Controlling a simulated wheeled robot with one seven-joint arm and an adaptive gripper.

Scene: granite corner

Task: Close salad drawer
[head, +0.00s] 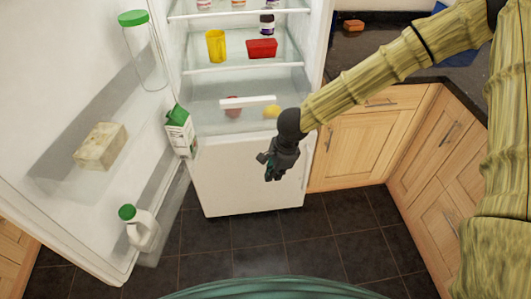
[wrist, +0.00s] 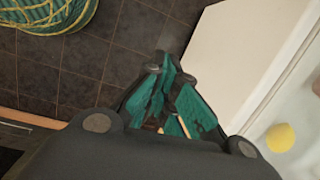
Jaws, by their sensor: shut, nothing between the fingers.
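The salad drawer (head: 205,117) is a clear bin low in the open fridge, with a white handle strip (head: 248,102) across its front. A red round item (head: 233,106) and a yellow item (head: 271,111) show in it. The yellow item also shows at the right edge of the wrist view (wrist: 280,138). I cannot tell exactly how far out the drawer stands. My gripper (head: 270,172) is shut and empty, pointing down in front of the fridge's lower white panel, below and right of the handle. Its teal fingers (wrist: 168,75) are together in the wrist view.
The fridge door (head: 60,165) stands wide open at the left, holding a carton (head: 179,132), a jug (head: 142,230) and a block-like item (head: 101,146). Shelves above hold a yellow cup (head: 216,46) and a red container (head: 262,48). Wooden cabinets (head: 350,150) stand right. The dark floor is clear.

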